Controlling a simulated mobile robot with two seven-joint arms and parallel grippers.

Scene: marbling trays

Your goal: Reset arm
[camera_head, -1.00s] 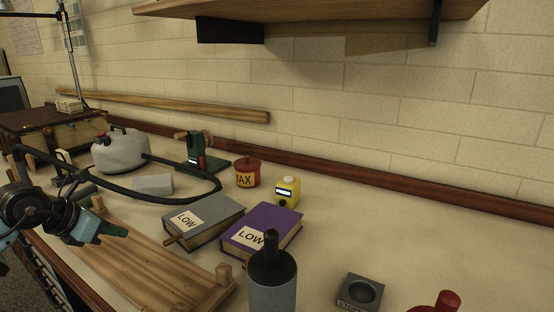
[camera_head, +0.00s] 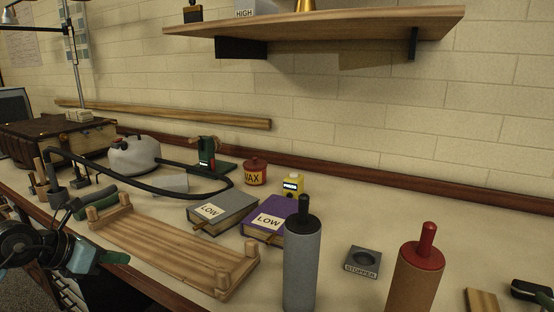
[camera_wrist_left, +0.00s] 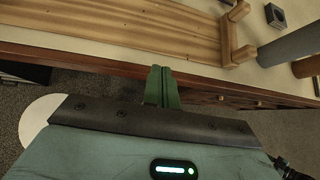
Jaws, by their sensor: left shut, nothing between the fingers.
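My left gripper (camera_head: 114,257) has green fingers and is at the lower left of the head view, off the bench's front edge, below and in front of the wooden rack. In the left wrist view its fingers (camera_wrist_left: 161,88) are together with nothing between them, over the bench's edge and drawers. My right gripper is not in view.
A shelf (camera_head: 320,27) hangs above.

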